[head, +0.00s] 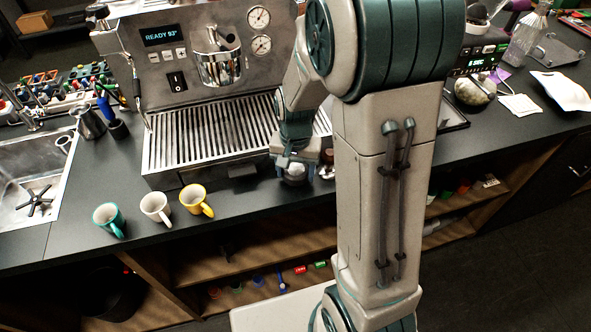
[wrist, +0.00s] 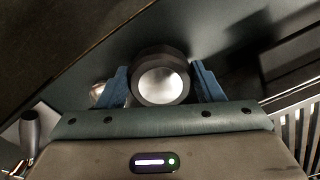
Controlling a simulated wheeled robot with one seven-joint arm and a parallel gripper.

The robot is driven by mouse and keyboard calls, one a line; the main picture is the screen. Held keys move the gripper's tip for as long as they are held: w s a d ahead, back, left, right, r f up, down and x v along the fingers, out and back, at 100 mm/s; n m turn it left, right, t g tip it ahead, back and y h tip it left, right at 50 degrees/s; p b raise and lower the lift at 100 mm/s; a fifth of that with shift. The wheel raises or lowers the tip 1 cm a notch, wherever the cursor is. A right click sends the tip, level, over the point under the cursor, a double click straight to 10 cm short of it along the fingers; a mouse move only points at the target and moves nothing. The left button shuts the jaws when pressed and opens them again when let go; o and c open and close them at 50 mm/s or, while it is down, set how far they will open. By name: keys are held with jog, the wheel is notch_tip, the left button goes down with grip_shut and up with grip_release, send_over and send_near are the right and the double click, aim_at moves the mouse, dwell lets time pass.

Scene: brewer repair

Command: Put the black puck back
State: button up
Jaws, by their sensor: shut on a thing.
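My gripper (head: 294,168) is low over the counter, at the front right of the espresso machine's drip grille. In the wrist view its two blue fingers (wrist: 163,88) are shut on the black puck (wrist: 138,90), a dark round body with a bright metallic face. In the head view my arm and gripper largely cover this spot, so I cannot tell whether the puck touches the counter. A small shiny round thing (wrist: 98,92) shows just left of the fingers in the wrist view.
The espresso machine (head: 190,75) with its drip grille (head: 200,130) stands behind. Teal (head: 108,219), white (head: 156,207) and yellow (head: 197,200) mugs stand left along the counter's front edge. A sink (head: 30,185) is far left. Open shelves (head: 240,255) lie below the counter.

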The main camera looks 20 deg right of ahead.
aim_at(296, 171)
jog(key=shift+f, duration=0.35)
jog(key=shift+f, duration=0.15)
jog(key=o, duration=1.3)
notch_tip(296, 171, up, 12)
jog(key=s+r+n+t, duration=0.1)
jog(key=s+n, duration=0.1)
jog(key=s, duration=0.2)
jog(key=s+r+n+t, duration=0.1)
jog(key=s, duration=0.4)
jog(key=s+r+n+t, duration=0.1)
jog(key=s+n, duration=0.1)
jog(key=s, duration=0.3)
jog(key=shift+d+r+n, duration=0.1)
jog(key=shift+r+n, duration=0.2)
jog(key=shift+r, duration=0.05)
